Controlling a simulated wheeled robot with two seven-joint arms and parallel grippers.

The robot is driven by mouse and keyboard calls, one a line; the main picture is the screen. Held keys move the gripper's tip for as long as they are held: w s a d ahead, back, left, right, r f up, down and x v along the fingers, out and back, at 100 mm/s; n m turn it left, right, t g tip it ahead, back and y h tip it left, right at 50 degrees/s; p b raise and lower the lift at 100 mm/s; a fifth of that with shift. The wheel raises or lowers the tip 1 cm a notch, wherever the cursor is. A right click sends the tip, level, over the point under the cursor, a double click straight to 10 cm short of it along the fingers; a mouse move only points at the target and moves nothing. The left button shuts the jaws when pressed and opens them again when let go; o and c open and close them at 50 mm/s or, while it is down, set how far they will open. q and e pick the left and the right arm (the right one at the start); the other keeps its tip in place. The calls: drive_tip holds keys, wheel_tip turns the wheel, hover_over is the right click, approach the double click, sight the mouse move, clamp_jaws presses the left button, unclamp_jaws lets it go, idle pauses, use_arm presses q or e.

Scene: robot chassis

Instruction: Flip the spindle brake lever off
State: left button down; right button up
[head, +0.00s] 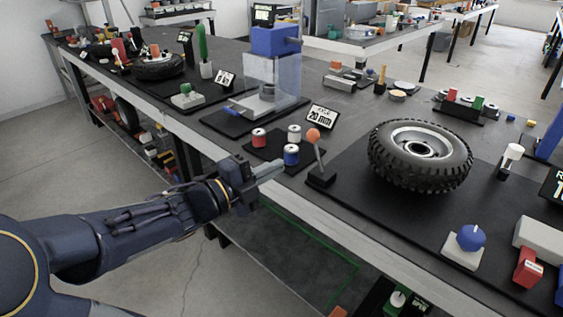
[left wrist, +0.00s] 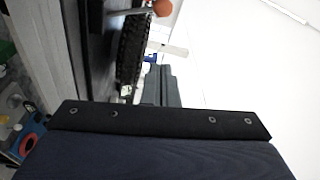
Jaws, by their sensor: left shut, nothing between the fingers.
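The lever with an orange ball knob (head: 313,135) stands on a small black base near the table's front edge, just left of the tire. Its shaft leans slightly left in the head view. The knob also shows at the top of the left wrist view (left wrist: 162,8), with part of its pale shaft. My left gripper (head: 278,168) is shut and empty, at the table's front edge, left of the lever and apart from it. Its fingers show together in the left wrist view (left wrist: 160,85). My right gripper is in neither view.
A black tire (head: 420,155) lies right of the lever on a dark mat. Red, white and blue cans (head: 291,154) stand close to my left gripper. A "20 mm" sign (head: 322,117) stands behind the lever. A blue knob (head: 470,237) sits front right.

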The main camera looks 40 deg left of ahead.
sight(309, 140)
use_arm(q)
drive_tip(key=a+x, duration=0.2)
drive_tip(key=x, duration=0.9)
drive_tip(key=shift+w+a+f+b, duration=0.2)
drive_tip(key=shift+w+b, duration=0.25)
drive_tip(key=shift+w, duration=0.15)
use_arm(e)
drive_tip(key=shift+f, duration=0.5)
